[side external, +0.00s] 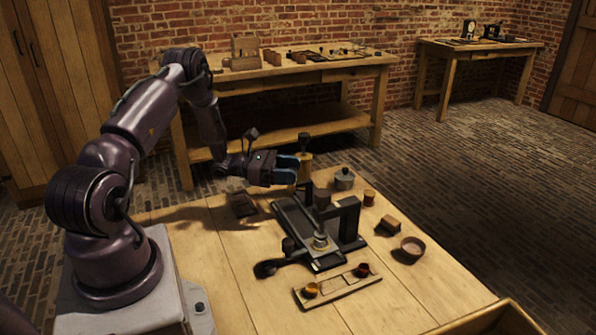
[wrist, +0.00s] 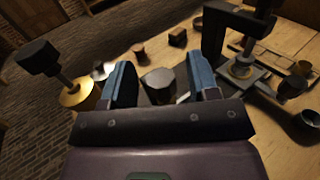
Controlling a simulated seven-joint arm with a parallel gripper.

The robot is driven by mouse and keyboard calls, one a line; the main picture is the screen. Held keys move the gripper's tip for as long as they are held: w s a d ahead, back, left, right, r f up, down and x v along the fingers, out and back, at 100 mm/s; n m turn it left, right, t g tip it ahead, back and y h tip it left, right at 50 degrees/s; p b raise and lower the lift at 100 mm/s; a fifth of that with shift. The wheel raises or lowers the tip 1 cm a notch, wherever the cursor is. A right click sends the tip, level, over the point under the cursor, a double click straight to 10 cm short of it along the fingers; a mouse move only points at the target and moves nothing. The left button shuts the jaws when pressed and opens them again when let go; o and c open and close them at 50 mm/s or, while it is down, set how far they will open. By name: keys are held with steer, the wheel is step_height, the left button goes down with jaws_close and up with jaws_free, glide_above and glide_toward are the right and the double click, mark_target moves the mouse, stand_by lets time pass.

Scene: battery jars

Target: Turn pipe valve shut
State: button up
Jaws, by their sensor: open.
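No part is plainly recognisable as a pipe valve. A similar dark faceted piece (wrist: 158,82) shows between my fingers in the wrist view, beyond the tips' near side. A brass piece with a black head (side external: 305,145) stands behind the stand; in the wrist view its black head (wrist: 38,58) and round brass base (wrist: 75,95) lie left of my fingers. My gripper (side external: 284,169) is open, with blue fingers (wrist: 160,80) apart. I cannot tell whether it touches anything.
A tray (side external: 340,288) with small cups lies in front. A black-handled tool (side external: 268,268) and dark flat box (side external: 243,204) are left. The table's front left is clear.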

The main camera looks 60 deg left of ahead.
steer(key=shift+x, duration=1.1)
steer(key=c, duration=0.9)
steer(key=shift+c, duration=0.2)
steer(key=shift+n+y, duration=0.3)
steer(key=shift+y, duration=0.1)
steer(key=n+t+y, duration=0.1)
steer(key=y, duration=0.1)
steer(key=n+t+y, duration=0.1)
steer(key=y, duration=0.1)
steer(key=n+y, duration=0.2)
steer(key=shift+w+a+t, duration=0.1)
steer(key=shift+a+t, duration=0.25)
steer(key=shift+t, duration=0.05)
steer(key=shift+a+n+y, duration=0.15)
steer(key=shift+n+y, duration=0.95)
steer(key=shift+y, duration=0.55)
steer(key=shift+a+n+y, duration=0.15)
steer(key=shift+n+y, duration=0.95)
steer(key=shift+y, duration=0.55)
